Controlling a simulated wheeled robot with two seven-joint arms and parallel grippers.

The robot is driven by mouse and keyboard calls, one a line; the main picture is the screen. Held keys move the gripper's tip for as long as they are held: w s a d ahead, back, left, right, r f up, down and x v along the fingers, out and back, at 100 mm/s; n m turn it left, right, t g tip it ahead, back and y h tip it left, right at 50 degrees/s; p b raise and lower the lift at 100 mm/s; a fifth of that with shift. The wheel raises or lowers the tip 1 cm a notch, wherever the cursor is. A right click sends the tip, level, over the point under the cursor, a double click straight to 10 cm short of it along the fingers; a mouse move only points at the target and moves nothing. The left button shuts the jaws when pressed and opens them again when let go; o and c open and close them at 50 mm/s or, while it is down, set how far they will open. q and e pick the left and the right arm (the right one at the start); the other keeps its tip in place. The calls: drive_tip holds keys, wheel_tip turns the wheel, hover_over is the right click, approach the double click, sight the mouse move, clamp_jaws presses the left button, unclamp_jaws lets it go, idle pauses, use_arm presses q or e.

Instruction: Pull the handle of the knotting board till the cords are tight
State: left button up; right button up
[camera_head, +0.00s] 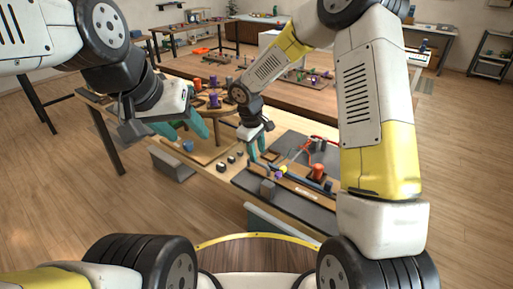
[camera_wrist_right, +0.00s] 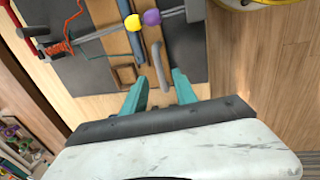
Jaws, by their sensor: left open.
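The knotting board (camera_head: 300,200) is a dark grey plate with wooden strips, at the right of the table in the head view. In the right wrist view the board (camera_wrist_right: 85,85) carries a grey bar (camera_wrist_right: 160,66) that looks like its handle. A yellow bead (camera_wrist_right: 132,23) and a purple bead (camera_wrist_right: 151,17) sit by a cross rod. Red cord (camera_wrist_right: 58,47) lies left of them. My right gripper (camera_wrist_right: 160,82) is open, its teal fingertips on either side of the grey bar's near end; contact cannot be told. My left gripper (camera_head: 192,128) is open and empty over the table's left part.
A small blue cylinder (camera_head: 188,146) stands below my left gripper, and several small dark pieces lie between the two work areas. A red cylinder (camera_head: 318,172) stands on the board's right. A round wooden stand (camera_head: 213,102) with coloured spools is behind. My right arm hides the board's right side.

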sight(259, 163)
drive_tip(key=shift+w+d+f, duration=0.15)
drive_tip(key=shift+w+f, duration=0.05)
drive_tip(key=shift+f, duration=0.9)
drive_tip(key=shift+w+d+f, duration=0.15)
drive_tip(key=shift+f, duration=0.95)
clamp_jaws()
